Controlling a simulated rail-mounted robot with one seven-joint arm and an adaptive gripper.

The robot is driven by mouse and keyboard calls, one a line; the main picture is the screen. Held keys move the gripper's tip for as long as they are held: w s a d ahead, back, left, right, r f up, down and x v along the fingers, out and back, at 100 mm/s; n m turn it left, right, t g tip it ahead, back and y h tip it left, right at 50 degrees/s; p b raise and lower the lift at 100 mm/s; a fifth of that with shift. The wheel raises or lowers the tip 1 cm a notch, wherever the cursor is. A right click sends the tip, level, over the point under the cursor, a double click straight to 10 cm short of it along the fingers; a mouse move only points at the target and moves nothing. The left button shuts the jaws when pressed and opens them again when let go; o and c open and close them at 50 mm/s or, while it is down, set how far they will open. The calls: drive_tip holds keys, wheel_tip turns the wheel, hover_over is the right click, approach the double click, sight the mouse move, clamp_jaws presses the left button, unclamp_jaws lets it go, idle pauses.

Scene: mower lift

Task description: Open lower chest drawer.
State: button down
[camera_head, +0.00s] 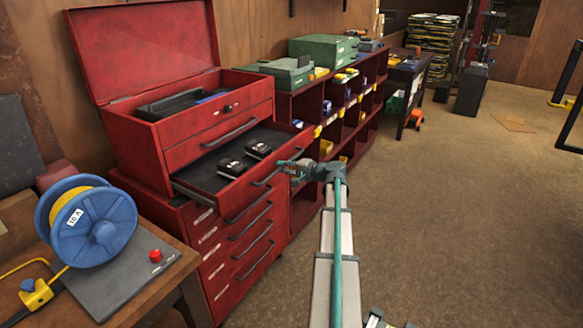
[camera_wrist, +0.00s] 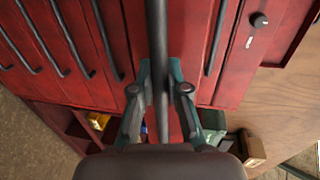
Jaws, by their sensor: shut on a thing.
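The red tool chest (camera_head: 190,135) stands with its lid raised at the left of the head view. Its lower drawer (camera_head: 240,188) is pulled well out, and two black block-like items (camera_head: 245,157) lie on its dark lining. The drawer's bar handle (camera_head: 266,178) crosses its front; it also shows in the wrist view (camera_wrist: 156,30), running up the picture. My gripper (camera_head: 287,167) is at the handle's right part. In the wrist view, my gripper's fingers (camera_wrist: 161,78) close on either side of the bar. The upper chest drawer (camera_head: 218,130) above is shut.
A red cabinet with several shut drawers (camera_head: 245,240) stands below the chest. A bench with a blue cable reel (camera_head: 95,228) is at front left. Red shelving (camera_head: 340,110) with bins runs behind my gripper. The brown floor (camera_head: 450,220) at right is clear.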

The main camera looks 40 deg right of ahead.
drive_tip(key=shift+s+d, duration=0.15)
drive_tip(key=shift+s, duration=0.4)
drive_tip(key=c, duration=1.2)
unclamp_jaws()
drive_tip(key=shift+o, duration=0.2)
drive_tip(key=shift+s, duration=0.1)
drive_tip(key=v, duration=1.2)
